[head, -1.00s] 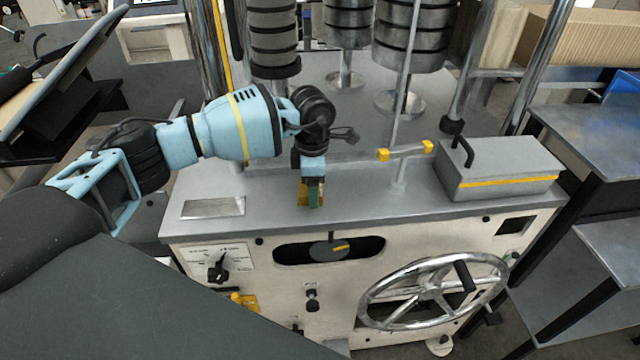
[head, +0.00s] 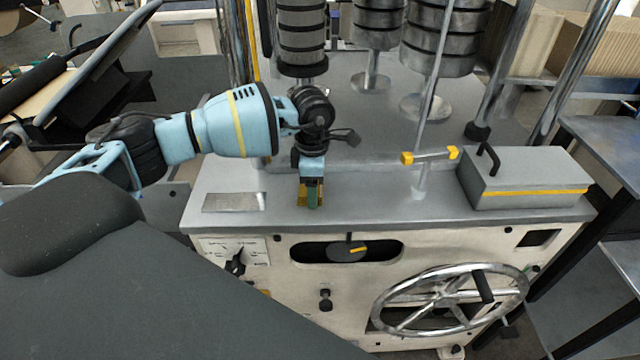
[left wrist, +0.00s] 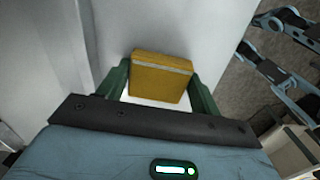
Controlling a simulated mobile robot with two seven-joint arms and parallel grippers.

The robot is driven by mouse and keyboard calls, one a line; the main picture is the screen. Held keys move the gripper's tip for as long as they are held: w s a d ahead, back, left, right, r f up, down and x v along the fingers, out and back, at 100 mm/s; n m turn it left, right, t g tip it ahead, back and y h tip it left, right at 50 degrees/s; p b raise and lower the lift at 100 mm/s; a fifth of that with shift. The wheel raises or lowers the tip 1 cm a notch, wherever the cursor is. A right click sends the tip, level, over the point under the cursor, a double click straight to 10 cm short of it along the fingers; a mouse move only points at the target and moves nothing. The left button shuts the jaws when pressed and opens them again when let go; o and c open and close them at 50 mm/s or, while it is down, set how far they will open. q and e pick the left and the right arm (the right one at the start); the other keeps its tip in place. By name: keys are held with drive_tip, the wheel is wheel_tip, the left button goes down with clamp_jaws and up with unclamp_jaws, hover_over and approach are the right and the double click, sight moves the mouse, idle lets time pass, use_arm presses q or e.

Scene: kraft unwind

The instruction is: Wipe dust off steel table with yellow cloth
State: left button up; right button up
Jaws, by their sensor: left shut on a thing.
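My left gripper (head: 311,192) points down at the front part of the grey steel table (head: 390,195). In the left wrist view its two green fingers (left wrist: 160,88) are shut on a folded yellow cloth (left wrist: 160,70), one finger at each side. In the head view only a small strip of the yellow cloth (head: 301,197) shows beside the finger, low at the table top; I cannot tell if it touches. No dust can be made out on the table. My right gripper is not in view.
A grey box with a black handle (head: 525,182) stands on the table's right end. A yellow-ended bar (head: 430,155) and a thin upright rod are right of my gripper. A flat metal plate (head: 234,202) lies at left. Stacked metal cylinders (head: 302,35) stand behind. A handwheel (head: 450,300) is below.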

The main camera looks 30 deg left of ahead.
use_arm(q)
drive_tip(key=shift+r, duration=2.95)
drive_tip(key=shift+r, duration=0.1)
drive_tip(key=shift+r, duration=1.4)
